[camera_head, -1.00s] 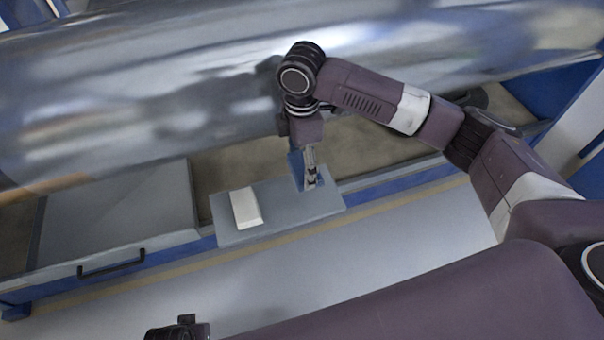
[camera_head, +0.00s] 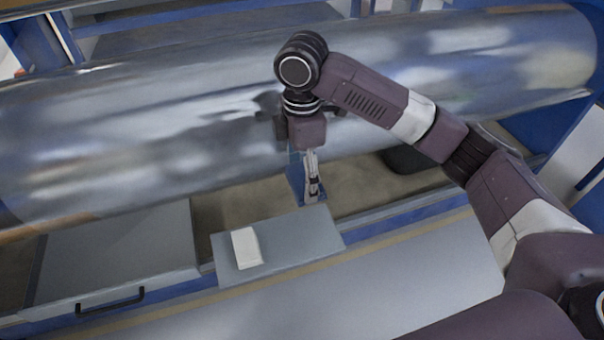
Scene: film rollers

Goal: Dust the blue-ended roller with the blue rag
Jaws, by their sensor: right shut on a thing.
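A large shiny silver roller (camera_head: 150,150) lies across the view; I cannot tell the colour of its ends. My right gripper (camera_head: 313,192) points down in front of it, shut on the blue rag (camera_head: 296,178). The rag shows as a narrow blue strip beside the fingers, partly hidden by them. The gripper and rag are just above the far right edge of a small grey shelf (camera_head: 300,243), apart from the roller as far as I can see. My left gripper is not in view.
A white folded cloth (camera_head: 246,247) lies on the small shelf. A grey cabinet with a black handle (camera_head: 110,302) stands at left. Blue frame parts (camera_head: 550,120) stand at right. The pale floor (camera_head: 400,285) in front is clear.

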